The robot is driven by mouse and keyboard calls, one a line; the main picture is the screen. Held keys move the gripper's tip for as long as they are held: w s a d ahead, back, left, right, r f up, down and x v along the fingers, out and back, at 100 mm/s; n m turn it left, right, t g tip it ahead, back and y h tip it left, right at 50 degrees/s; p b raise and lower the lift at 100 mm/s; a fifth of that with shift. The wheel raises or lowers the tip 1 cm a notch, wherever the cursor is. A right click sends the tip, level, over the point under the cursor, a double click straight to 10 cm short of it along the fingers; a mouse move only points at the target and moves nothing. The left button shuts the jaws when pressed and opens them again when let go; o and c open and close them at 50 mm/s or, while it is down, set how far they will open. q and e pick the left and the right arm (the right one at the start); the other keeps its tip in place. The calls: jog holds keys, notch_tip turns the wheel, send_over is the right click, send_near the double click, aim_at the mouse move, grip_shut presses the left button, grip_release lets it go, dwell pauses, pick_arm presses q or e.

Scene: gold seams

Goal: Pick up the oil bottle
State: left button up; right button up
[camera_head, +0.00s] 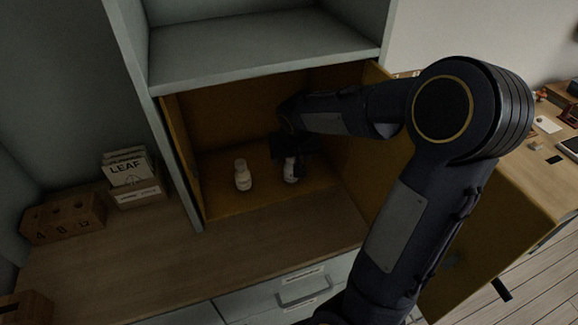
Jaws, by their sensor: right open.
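Two small pale bottles stand upright in the open yellow-lined compartment. The left white bottle (242,178) is clear of my arm. The right bottle (290,172) is partly hidden by my right gripper (288,158), which reaches into the compartment from the right. The gripper is open, with its dark fingers at the right bottle's upper part; I cannot tell whether they touch it. No label is readable, so I cannot tell which bottle is the oil bottle. My left gripper is not in view.
The compartment (222,208) has a side wall close on each side and a grey shelf (260,52) above. An open yellow door (500,215) stands at the right. A LEAF box (130,175) and a wooden number block (62,220) sit left. The wooden counter (150,255) in front is clear.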

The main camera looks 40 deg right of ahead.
aim_at(290, 164)
jog(key=p+x, duration=0.1)
jog(key=x, duration=0.4)
jog(key=shift+d+f, duration=0.1)
jog(key=shift+d, duration=0.05)
jog(key=c, duration=1.1)
